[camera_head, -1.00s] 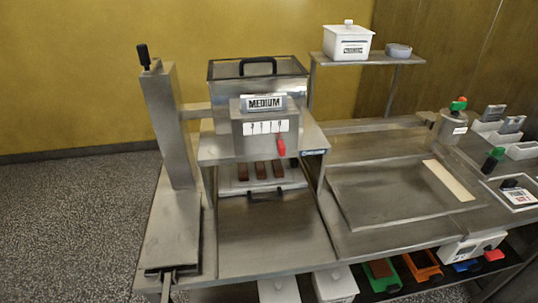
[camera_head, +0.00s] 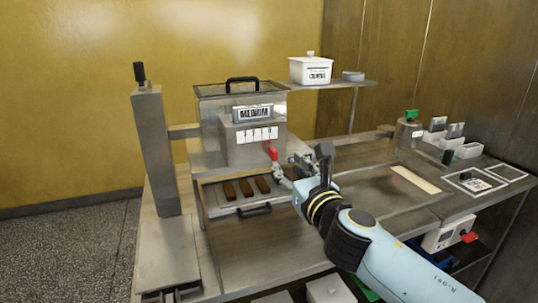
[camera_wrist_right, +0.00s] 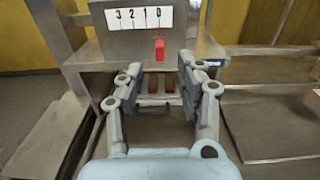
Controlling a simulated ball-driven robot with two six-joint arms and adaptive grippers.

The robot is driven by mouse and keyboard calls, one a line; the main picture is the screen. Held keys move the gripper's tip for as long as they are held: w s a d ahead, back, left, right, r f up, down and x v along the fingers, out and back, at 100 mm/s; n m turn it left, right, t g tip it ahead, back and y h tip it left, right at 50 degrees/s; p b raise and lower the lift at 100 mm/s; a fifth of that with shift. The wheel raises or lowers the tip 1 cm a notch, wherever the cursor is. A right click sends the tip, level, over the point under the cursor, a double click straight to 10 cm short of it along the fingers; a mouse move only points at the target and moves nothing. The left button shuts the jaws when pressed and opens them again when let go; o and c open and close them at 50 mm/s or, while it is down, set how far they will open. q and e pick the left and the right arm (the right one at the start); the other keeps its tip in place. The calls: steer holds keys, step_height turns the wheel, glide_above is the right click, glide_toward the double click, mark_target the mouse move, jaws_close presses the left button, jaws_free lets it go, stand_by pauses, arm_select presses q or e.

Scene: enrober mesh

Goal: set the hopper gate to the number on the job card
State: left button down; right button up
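The hopper (camera_head: 250,108) bears a sign that reads MEDIUM. A white number scale (camera_head: 257,134) is on its front, and in the wrist view the scale (camera_wrist_right: 139,19) shows 3, 2, 1 and 0 from left to right. The red gate lever (camera_head: 272,153) hangs below the scale's right end, and in the wrist view the lever (camera_wrist_right: 159,48) is under the 0. My right gripper (camera_head: 290,168) is open close in front of the lever, which shows between its fingers (camera_wrist_right: 160,70); contact cannot be told. A small printed card (camera_head: 476,182) lies at the right, too small to read. My left gripper is out of view.
Several brown bars (camera_head: 246,187) lie below the hopper, behind a black handle (camera_head: 255,210). A shelf (camera_head: 340,84) holds a white lidded pot (camera_head: 310,71). A tall metal column (camera_head: 155,150) stands left of the hopper. A pale strip (camera_head: 415,179) lies on the right counter.

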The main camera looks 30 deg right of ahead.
mark_target(275, 153)
steer(key=x, duration=0.8)
steer(key=shift+w, duration=0.15)
steer(key=shift+a, duration=0.1)
steer(key=shift+c, duration=0.4)
jaws_close()
